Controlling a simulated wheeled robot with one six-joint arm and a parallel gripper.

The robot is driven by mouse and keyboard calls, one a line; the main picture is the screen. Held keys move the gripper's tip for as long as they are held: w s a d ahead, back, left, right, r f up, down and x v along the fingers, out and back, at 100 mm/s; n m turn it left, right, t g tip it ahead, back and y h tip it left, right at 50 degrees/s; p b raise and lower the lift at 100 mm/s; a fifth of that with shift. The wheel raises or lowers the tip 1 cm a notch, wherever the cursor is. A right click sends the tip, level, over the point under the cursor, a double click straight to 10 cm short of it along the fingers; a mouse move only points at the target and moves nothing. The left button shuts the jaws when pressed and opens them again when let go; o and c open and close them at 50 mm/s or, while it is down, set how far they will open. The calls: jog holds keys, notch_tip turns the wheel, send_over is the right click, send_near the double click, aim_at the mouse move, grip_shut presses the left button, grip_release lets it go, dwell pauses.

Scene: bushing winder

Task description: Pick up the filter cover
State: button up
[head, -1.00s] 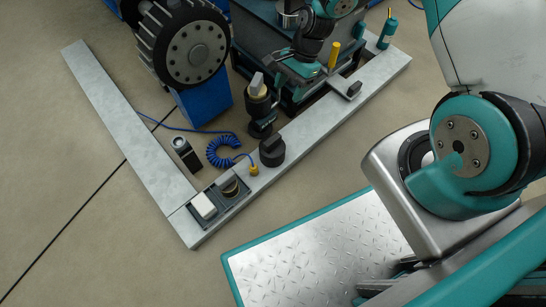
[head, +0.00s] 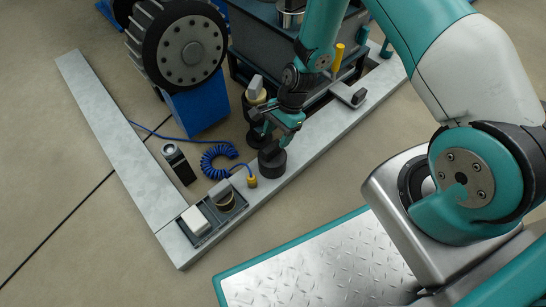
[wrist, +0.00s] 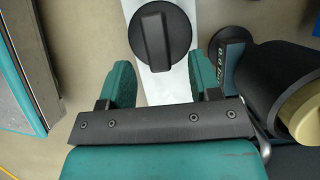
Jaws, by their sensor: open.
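The filter cover appears to be the round black cap with a raised grip bar (head: 271,159), sitting on the long pale beam (head: 325,124). In the wrist view the cap (wrist: 160,36) is seen from above, its bar running lengthwise in the picture. My gripper (head: 272,138) is just above the cap in the head view. In the wrist view my gripper (wrist: 161,70) is open and empty. Its two teal fingers stand apart to the left and right, with the cap beyond and between them. The exact height gap cannot be told.
A black cylinder with a tan top (wrist: 298,118) stands close to the right of my gripper in the wrist view. A tray with a white block (head: 196,220), a coiled blue hose (head: 217,157) and a grey-handled part (head: 353,95) are nearby. A large dark wheel (head: 190,50) stands behind.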

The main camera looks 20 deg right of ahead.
aim_at(272, 146)
jog(key=b+x, duration=0.3)
jog(key=x, duration=0.1)
jog(key=shift+s+a+f, duration=0.2)
jog(key=shift+a+f, duration=0.05)
jog(key=shift+f, duration=0.05)
jog(key=shift+r, duration=0.15)
grip_shut()
jog(key=shift+r, duration=0.15)
notch_tip(272, 146, up, 20)
jog(key=p, duration=1.1)
